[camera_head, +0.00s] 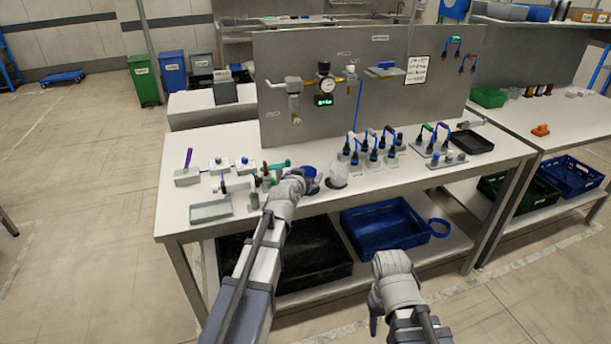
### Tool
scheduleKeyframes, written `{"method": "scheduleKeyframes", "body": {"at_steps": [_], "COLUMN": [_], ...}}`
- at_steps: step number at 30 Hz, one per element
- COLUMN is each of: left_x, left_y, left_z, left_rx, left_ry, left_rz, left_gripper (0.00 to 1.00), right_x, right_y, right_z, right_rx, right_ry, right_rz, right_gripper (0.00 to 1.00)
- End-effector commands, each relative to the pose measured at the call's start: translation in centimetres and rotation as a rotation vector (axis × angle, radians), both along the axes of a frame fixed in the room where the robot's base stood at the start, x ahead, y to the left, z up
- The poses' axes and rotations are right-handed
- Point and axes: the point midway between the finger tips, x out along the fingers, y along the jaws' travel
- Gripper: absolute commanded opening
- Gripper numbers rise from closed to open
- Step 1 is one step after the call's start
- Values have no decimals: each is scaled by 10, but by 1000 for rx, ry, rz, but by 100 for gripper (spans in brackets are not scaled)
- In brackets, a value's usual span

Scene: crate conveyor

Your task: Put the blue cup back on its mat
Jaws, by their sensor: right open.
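A small round blue thing, which looks like the blue cup (309,171), is on the workbench just beyond and right of my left gripper (303,184). The gripper partly covers that spot, and I cannot tell whether it touches the cup. Its fingers are too small and hidden to show if they are open or shut. I cannot make out a mat for the cup. My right gripper (374,318) is open and empty, low in front of the bench, with its fingers pointing down.
A pale jar (338,176) stands right of the blue thing. Blue-handled plugs in grey blocks (374,157) stand further right. A grey tray (211,211) and small fixtures lie at left. A blue crate (385,257) is on the lower shelf. The bench's front right is clear.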

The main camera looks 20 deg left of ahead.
Motion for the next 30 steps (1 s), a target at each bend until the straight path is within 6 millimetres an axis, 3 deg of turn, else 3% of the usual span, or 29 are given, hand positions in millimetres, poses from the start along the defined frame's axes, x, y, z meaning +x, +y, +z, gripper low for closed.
{"method": "scheduleKeyframes", "body": {"at_steps": [11,14,30], "left_x": [0,-9,-104], "left_y": [0,0,-2], "left_z": [4,7,42], "left_rx": [0,0,-1], "left_ry": [0,0,0], "left_rz": [0,0,1], "left_gripper": [100,100,100], "right_x": [0,0,0], "right_y": [0,0,0], "right_z": [4,7,42], "right_rx": [0,0,0], "right_ry": [0,0,0], "right_rz": [0,0,-1], "right_gripper": [50,50,50]}}
